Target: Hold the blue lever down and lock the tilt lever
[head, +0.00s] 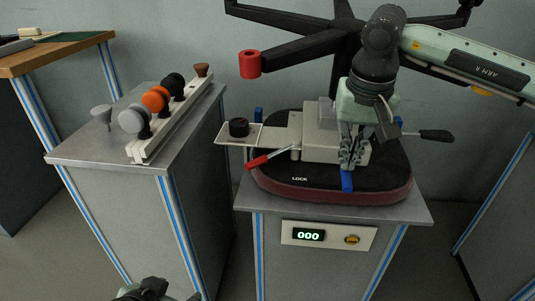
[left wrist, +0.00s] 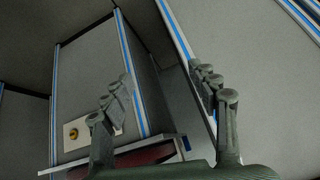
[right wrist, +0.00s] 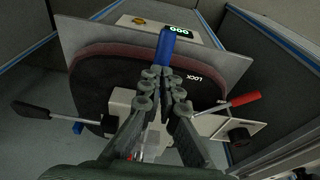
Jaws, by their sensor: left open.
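The blue lever (head: 347,181) sticks out at the front edge of the upturned chair seat (head: 385,178). It also shows in the right wrist view (right wrist: 165,47). My right gripper (head: 353,160) points down right at the lever's inner end, its fingers drawn close together. I cannot tell whether they grip it. The tilt lever (head: 268,159), with a red handle, sticks out to the left of the seat's mechanism, near the word LOCK. My left gripper (left wrist: 165,80) is open and empty, low in front of the tables; only its top shows in the head view (head: 143,290).
A black-handled lever (head: 436,136) sticks out to the right of the mechanism. A plate with a black knob (head: 238,127) juts out left. The black chair base with a red cap (head: 250,65) spreads above. A rack of knobs (head: 150,125) stands on the left table. The counter (head: 308,235) reads 000.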

